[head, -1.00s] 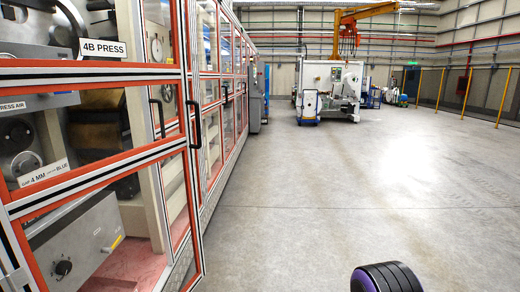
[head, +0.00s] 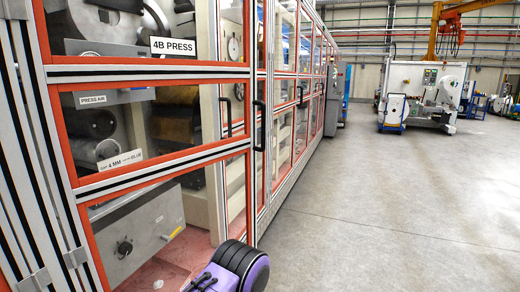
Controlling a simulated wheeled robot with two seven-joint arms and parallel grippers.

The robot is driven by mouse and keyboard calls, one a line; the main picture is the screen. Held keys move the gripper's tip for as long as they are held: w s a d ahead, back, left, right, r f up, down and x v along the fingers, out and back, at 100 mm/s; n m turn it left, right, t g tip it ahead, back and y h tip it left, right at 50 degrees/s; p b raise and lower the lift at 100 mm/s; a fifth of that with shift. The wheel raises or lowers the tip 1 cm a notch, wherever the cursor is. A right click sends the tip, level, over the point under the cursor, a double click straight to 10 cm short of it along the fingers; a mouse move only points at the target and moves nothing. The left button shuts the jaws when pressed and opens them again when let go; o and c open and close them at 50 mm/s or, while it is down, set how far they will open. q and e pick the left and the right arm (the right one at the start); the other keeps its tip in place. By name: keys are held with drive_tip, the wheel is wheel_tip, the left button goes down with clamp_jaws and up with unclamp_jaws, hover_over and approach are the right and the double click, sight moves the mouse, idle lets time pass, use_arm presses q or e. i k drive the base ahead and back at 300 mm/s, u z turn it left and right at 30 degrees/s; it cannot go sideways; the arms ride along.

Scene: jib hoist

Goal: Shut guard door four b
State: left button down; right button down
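Guard door 4B (head: 165,165) fills the left of the head view. It has clear panels in an orange and silver frame, and the label "4B PRESS" (head: 173,46) shows in its upper panel. A black bar handle (head: 259,125) is at its right edge. The door looks ajar, its handle edge standing out from the cabinet line, but the gap's width is hard to tell. The press parts and red floor show through the panels. A purple and black rounded part, likely of my arm, is at the bottom, in front of the door's lower right. Neither gripper shows.
The guarded cabinet row (head: 300,95) runs back to the right of the door. Grey floor (head: 390,220) is clear on the right. A white machine (head: 425,90) stands at the back, with a yellow jib hoist (head: 445,30) above it.

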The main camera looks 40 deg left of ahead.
sight(44, 76)
drive_tip(key=i, duration=1.05)
drive_tip(key=u, duration=2.65)
